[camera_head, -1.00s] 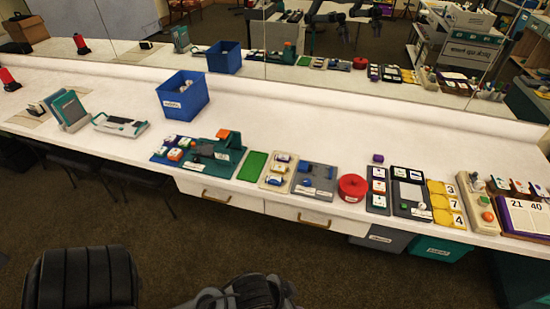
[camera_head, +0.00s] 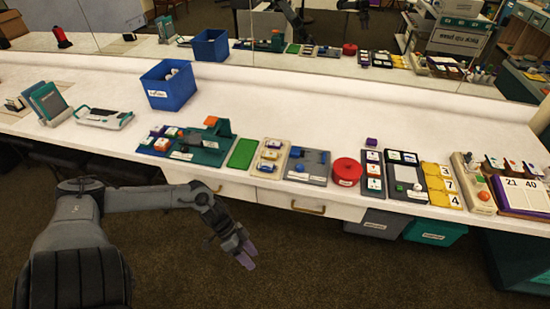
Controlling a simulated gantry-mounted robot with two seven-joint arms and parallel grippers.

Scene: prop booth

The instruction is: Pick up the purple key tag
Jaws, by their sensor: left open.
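Other small purple-edged pieces show in the blue tray at the left and the beige tray (camera_head: 258,171), so I cannot tell for sure which one is the purple key tag. My left gripper (camera_head: 250,257) has purple fingertips and is open and empty. It hangs in front of the counter, over the floor, well left of and nearer than the small purple piece. My right gripper is out of view.
The counter carries a row of trays, including a blue tray (camera_head: 146,148) and a grey tray (camera_head: 294,172). A red round tin (camera_head: 346,171) stands left of the dark tray. A blue bin (camera_head: 170,94) stands farther back. The counter's back strip is mostly clear, below a mirror.

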